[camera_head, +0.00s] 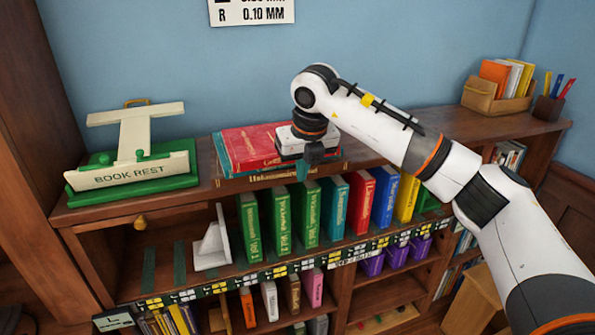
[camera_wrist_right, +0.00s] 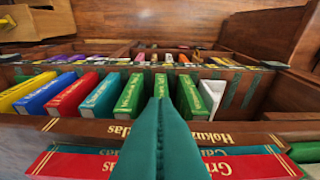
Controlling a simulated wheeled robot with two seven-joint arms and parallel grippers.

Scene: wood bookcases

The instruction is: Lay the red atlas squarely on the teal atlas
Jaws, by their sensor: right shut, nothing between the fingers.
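The red atlas (camera_head: 262,141) lies flat on top of the teal atlas (camera_head: 224,157) on the bookcase top. A strip of teal shows past the red atlas's left edge, so the edges there are not flush. In the right wrist view the red spine (camera_wrist_right: 75,165) and the teal spine (camera_wrist_right: 240,151) show on both sides of the fingers. My right gripper (camera_head: 304,170) is shut and empty at the front right of the stack, with its teal fingers (camera_wrist_right: 160,135) pointing down. It hides the stack's right part; contact cannot be told. My left gripper is out of view.
A brown book (camera_head: 262,178) lies under both atlases. A green and cream book rest (camera_head: 130,165) stands at left. A box of books (camera_head: 497,88) and a pencil cup (camera_head: 547,108) stand at right. Upright volumes (camera_head: 306,212) and a white bookend (camera_head: 212,246) fill the shelf below.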

